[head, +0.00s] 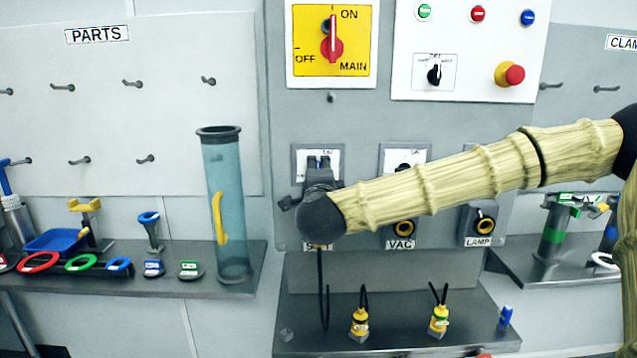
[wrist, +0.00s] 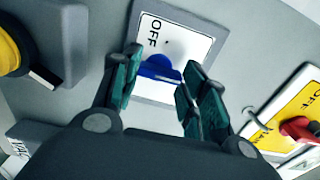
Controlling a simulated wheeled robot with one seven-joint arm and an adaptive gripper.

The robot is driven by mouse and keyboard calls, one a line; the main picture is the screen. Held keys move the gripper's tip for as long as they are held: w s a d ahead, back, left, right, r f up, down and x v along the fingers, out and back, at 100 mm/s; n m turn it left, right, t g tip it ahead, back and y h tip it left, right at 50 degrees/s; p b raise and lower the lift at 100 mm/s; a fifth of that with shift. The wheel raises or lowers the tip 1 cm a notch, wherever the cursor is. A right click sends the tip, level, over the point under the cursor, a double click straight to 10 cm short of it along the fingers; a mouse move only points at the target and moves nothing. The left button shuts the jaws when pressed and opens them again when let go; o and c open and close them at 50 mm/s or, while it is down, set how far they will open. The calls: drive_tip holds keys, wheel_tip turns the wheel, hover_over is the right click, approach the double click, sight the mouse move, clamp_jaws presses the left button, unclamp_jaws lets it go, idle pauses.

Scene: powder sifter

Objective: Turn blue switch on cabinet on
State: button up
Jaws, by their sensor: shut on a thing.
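The blue switch (wrist: 158,70) sits on a white plate in a grey frame (wrist: 205,18) on the cabinet (head: 290,120). The word OFF reads beside the switch in the wrist view. My gripper (wrist: 161,68) is shut on the blue switch, with one finger on each side of it. In the head view my gripper (head: 318,166) is at the left switch box, and my wrist hides most of that switch. The exact angle of the switch is hard to tell.
Above is the yellow MAIN plate (head: 309,68) with its red knob (head: 333,47). To the right are the VAC socket (head: 404,228) and LAMP socket (head: 480,226). A clear blue tube (head: 226,240) stands on the left shelf. Yellow plugs (head: 360,321) stand below.

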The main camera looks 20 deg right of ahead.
idle(0.3)
drive_tip(key=o, duration=1)
drive_tip(key=shift+o, duration=0.2)
drive_tip(key=shift+s, duration=0.1)
drive_tip(key=v, duration=1.1)
drive_tip(key=shift+s, duration=0.4)
drive_tip(key=shift+a, duration=0.1)
